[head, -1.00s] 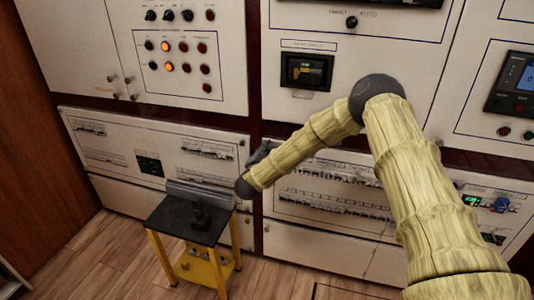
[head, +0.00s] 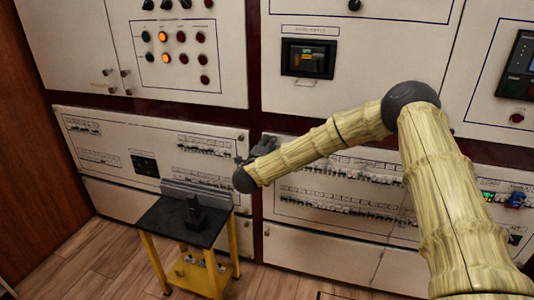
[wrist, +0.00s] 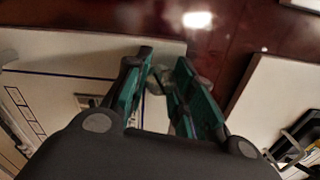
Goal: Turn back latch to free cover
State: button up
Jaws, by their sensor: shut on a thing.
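My gripper (head: 262,148) is at the far end of my arm, in front of the dark red strip between two lower breaker panels. In the wrist view its green-padded fingers (wrist: 160,92) are closed around a small grey latch (wrist: 155,82) at the edge of a pale panel cover (wrist: 90,55). The fingers hide much of the latch, and its exact angle cannot be told. In the head view the gripper hides the latch. The left breaker panel (head: 110,136) and right breaker panel (head: 345,215) both stand flat in the wall.
A small black-topped table (head: 170,221) with yellow legs stands before the left panel. A black upright object (head: 195,215) and a grey bar (head: 195,192) are on it. Upper cabinets carry lamps, knobs and a framed meter window (head: 309,58). Wooden floor (head: 110,265) is clear at left.

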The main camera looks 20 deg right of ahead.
jog(key=m+b, duration=0.3)
jog(key=m, duration=0.1)
jog(key=shift+d+f+b, duration=0.1)
jog(key=shift+f+b, duration=0.25)
jog(key=shift+b, duration=0.05)
jog(key=shift+r+m+b, duration=0.15)
jog(key=shift+m+b, duration=0.55)
jog(key=shift+m, duration=0.1)
jog(key=o, duration=1.1)
jog(key=shift+c, duration=0.2)
jog(key=shift+r, duration=0.1)
jog(key=shift+s+a, duration=0.1)
jog(key=shift+a, duration=0.1)
